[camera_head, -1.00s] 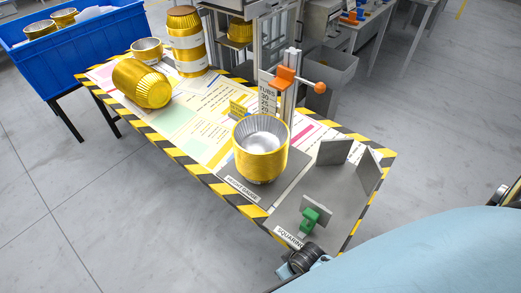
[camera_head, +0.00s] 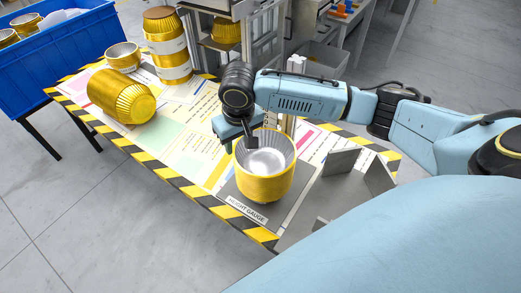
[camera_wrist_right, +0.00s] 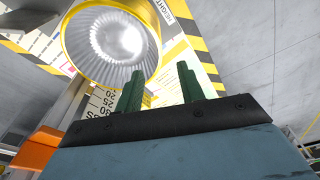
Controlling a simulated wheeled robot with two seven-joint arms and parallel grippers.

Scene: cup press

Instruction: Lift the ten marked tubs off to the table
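An open gold tub (camera_head: 264,178) with a ribbed silver inside stands upright on the height gauge plate (camera_head: 232,190). It also shows in the right wrist view (camera_wrist_right: 112,42). My right gripper (camera_head: 248,140) is at the tub's far-left rim, pointing down. A short gold tub (camera_head: 123,57) stands at the back left. My left gripper is out of view.
A blue crate (camera_head: 75,38) with gold tubs in it stands at the left. A press frame holds another gold tub (camera_head: 226,33) at the back. Upright grey plates (camera_head: 341,162) stand right of the gauge. The gauge's orange slider (camera_wrist_right: 35,150) is close to my right gripper.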

